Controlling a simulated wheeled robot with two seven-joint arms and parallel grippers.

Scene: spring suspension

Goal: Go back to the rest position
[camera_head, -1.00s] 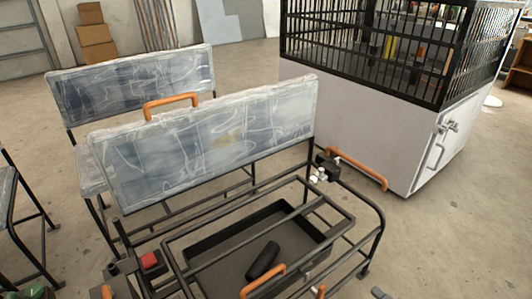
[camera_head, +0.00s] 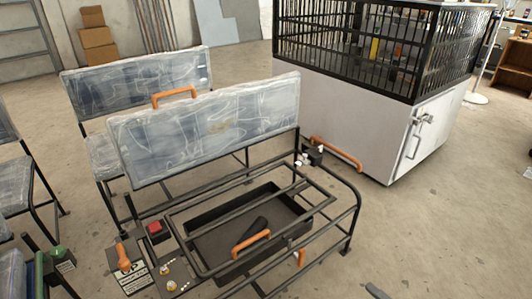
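No gripper that I can make out shows in the head view. A small dark grey piece (camera_head: 378,291) pokes in at the bottom edge, right of centre; I cannot tell what it is. The black metal frame of a ride seat (camera_head: 345,222) with a worn grey-blue backrest (camera_head: 205,130) stands in front of me.
A control panel (camera_head: 150,270) with a red button (camera_head: 155,229) and an orange lever (camera_head: 122,257) is at the lower left. A white cabinet with a black cage (camera_head: 350,125) stands behind right. More seats (camera_head: 140,80) are behind and left. Concrete floor at right is clear.

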